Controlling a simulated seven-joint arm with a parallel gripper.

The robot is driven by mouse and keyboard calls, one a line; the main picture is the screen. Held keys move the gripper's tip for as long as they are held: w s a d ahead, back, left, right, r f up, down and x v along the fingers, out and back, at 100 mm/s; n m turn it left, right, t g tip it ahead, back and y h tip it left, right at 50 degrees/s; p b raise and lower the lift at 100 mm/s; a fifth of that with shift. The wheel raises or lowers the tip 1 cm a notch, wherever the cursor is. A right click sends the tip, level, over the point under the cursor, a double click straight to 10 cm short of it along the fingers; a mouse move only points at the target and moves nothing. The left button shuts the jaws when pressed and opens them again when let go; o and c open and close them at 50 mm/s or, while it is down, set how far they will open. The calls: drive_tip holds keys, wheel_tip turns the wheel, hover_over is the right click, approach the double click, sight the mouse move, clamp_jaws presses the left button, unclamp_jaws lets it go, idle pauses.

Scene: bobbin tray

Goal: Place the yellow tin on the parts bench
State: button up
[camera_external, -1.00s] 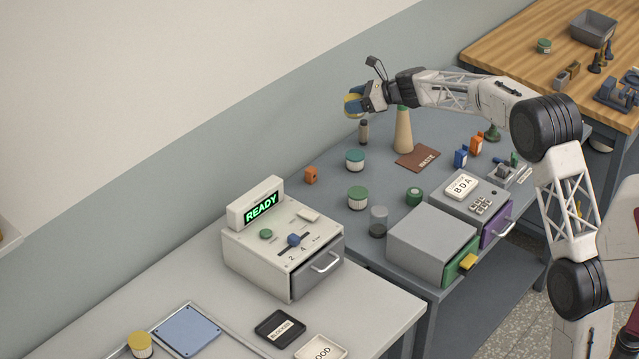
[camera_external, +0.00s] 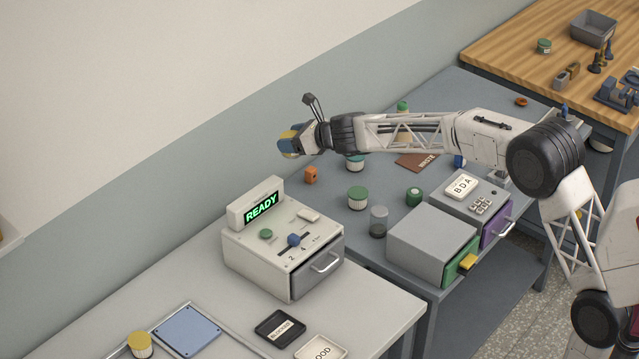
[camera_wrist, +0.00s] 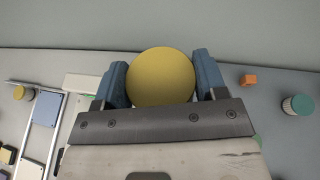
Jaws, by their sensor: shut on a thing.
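My gripper (camera_external: 291,143) is shut on a yellow tin (camera_wrist: 160,77) and holds it in the air. In the wrist view the tin's round yellow face sits between two blue fingers. In the external view the tin (camera_external: 285,144) shows at the gripper's left end, against the wall, above and left of an orange block. Three benches show: a pale one (camera_external: 235,335) at front left, a blue-grey one (camera_external: 335,215) in the middle and a wooden one (camera_external: 500,48) at back right. No label shows which is the parts bench.
A second yellow-lidded tin (camera_external: 140,346) stands by a blue plate (camera_external: 187,330) on the pale bench. A READY machine (camera_external: 280,250) stands at that bench's far end. Green-lidded tins (camera_external: 357,198), an orange block (camera_external: 310,175) and drawer boxes (camera_external: 430,245) occupy the blue-grey bench.

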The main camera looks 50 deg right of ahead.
drive_tip(key=s+a+m+h, duration=0.2)
drive_tip(key=s+a, duration=0.5)
drive_tip(key=a, duration=0.4)
drive_tip(key=s+a+m+h, duration=0.1)
drive_tip(key=s+a+h, duration=0.1)
drive_tip(key=s+a, duration=0.7)
drive_tip(key=s+a+m+h, duration=0.2)
drive_tip(key=s+a, duration=0.2)
drive_tip(key=a, duration=0.9)
wheel_tip(320, 180, down, 20)
drive_tip(key=shift+s+d+r, duration=0.1)
drive_tip(key=shift+d+r, duration=0.05)
drive_tip(key=shift+r, duration=0.1)
idle(0.4)
idle(0.5)
drive_tip(key=shift+w+a+f, duration=0.25)
drive_tip(key=shift+w+a, duration=0.4)
drive_tip(key=shift+w, duration=1.8)
drive_tip(key=shift+w+a+f, duration=0.2)
drive_tip(key=shift+w+a, duration=0.45)
drive_tip(key=shift+w, duration=1.8)
drive_tip(key=shift+w+a+f, duration=0.25)
drive_tip(key=shift+w+a, duration=0.4)
drive_tip(key=shift+w, duration=1.8)
